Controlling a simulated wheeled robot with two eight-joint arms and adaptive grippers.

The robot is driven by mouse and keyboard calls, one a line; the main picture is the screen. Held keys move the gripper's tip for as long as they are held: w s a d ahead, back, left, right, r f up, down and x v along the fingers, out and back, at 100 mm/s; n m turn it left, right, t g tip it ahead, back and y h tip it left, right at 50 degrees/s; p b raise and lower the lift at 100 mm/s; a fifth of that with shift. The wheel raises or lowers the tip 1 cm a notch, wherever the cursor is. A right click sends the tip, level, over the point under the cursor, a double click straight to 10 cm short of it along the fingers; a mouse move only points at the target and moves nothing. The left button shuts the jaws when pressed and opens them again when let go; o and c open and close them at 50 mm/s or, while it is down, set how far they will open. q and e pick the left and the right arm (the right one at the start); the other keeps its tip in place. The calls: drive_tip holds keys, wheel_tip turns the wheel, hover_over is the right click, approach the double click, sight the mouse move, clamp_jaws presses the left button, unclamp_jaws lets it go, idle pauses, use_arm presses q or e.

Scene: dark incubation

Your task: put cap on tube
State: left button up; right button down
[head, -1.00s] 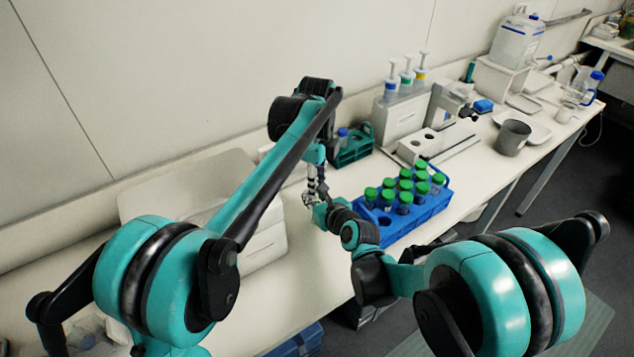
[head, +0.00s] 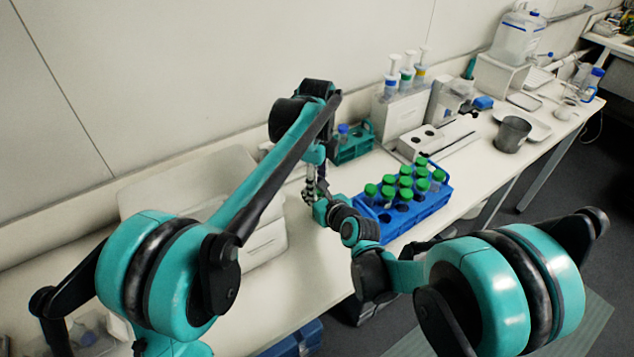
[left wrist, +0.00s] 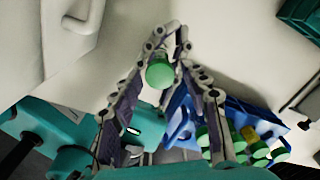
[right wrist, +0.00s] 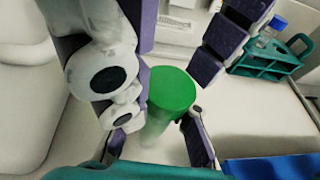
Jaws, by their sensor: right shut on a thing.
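A tube (right wrist: 152,138) with a green cap (right wrist: 172,88) on its top stands roughly upright in the right wrist view. My right gripper (right wrist: 156,118) is shut on the tube below the cap. My left gripper (head: 314,190) is around the capped end from above. In the left wrist view its fingers stand on both sides of the green cap (left wrist: 160,74), and a small gap appears to show beside it. In the head view my arms and fingers largely hide this tube. How tightly the cap is seated cannot be told.
A blue rack (head: 402,232) with several green-capped tubes stands right of my grippers. A teal rack (head: 354,150) is behind it. A pale box (head: 262,240) is at the left. A grey cup (head: 512,135) stands far right. Clear bench lies in front.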

use_arm(q)
drive_tip(key=shift+r, duration=2.3)
